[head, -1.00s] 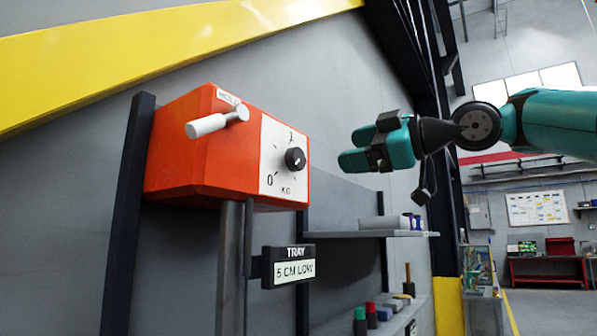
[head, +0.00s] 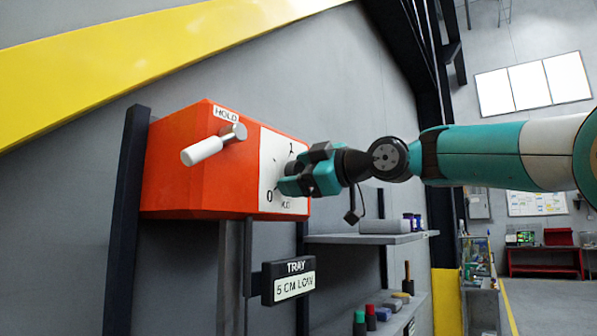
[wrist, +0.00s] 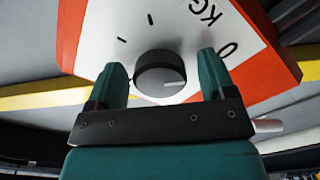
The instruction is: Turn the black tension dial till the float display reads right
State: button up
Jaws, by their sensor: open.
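The black tension dial (wrist: 160,74) sits on the white face of the orange box (head: 190,165). In the wrist view it lies between the two open fingers of my gripper (wrist: 162,76), with a gap on each side. Its pale pointer line faces right, below the 0 mark. In the head view my gripper (head: 293,178) is at the white face and hides most of the dial. The display (head: 291,279) under the box, labelled TRAY, reads "5 CM LOW".
A white lever handle (head: 203,151) marked HOLD sticks out of the box's front. Shelves (head: 370,238) with small items stand behind and below my arm. A dark post (head: 126,220) stands at the box's left.

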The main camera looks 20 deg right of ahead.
jog(key=c, duration=0.9)
jog(key=shift+c, duration=0.2)
